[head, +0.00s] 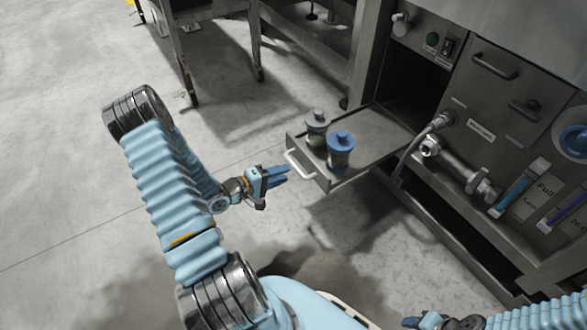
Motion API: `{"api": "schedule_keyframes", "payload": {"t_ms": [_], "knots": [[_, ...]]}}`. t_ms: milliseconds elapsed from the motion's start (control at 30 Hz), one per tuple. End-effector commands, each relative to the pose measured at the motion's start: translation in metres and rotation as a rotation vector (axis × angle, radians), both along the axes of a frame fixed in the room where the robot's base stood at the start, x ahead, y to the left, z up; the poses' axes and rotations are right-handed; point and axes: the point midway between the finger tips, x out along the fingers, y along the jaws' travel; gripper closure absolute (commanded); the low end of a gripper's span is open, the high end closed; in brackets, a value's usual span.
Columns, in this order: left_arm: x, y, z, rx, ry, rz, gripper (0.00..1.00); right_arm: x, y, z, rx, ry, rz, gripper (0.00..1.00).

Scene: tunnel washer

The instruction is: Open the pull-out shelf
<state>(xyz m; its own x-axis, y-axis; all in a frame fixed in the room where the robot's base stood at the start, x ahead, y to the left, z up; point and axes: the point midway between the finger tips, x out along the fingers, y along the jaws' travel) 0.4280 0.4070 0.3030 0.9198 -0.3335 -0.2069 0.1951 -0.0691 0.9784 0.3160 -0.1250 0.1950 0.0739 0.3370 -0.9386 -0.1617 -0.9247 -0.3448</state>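The pull-out shelf (372,133) is a grey metal tray extended out of the washer's front. Its pale bar handle (299,165) is on the end facing my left arm. My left gripper (281,174) is just left of the handle, with its blue fingers pointing at it. The fingers look apart, with a small gap between them, and hold nothing. They appear clear of the handle.
The washer panel has closed drawers with handles (494,66), a pipe with valve (430,146) and a hose right of the shelf. Floor at left is clear.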

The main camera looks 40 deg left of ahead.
Motion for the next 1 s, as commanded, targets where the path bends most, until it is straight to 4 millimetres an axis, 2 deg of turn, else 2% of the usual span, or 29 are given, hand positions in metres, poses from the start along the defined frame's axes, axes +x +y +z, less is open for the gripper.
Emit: {"api": "schedule_keyframes", "payload": {"t_ms": [100,333,500,1000], "knots": [[-0.027,0.011,0.008,0.001,0.001,0.004,0.62,0.0,0.0,0.006,-0.001,-0.001,0.0,0.57],[-0.06,0.022,0.014,-0.001,0.0,0.001,0.62,0.0,-0.001,0.01,-0.002,-0.002,-0.002,0.57],[-0.067,0.024,0.015,0.0,0.0,0.0,0.62,0.0,-0.001,0.01,-0.003,-0.002,-0.002,0.57],[-0.067,0.024,0.015,-0.001,0.0,0.0,0.62,0.0,-0.001,0.01,-0.003,-0.002,-0.002,0.57]]}}
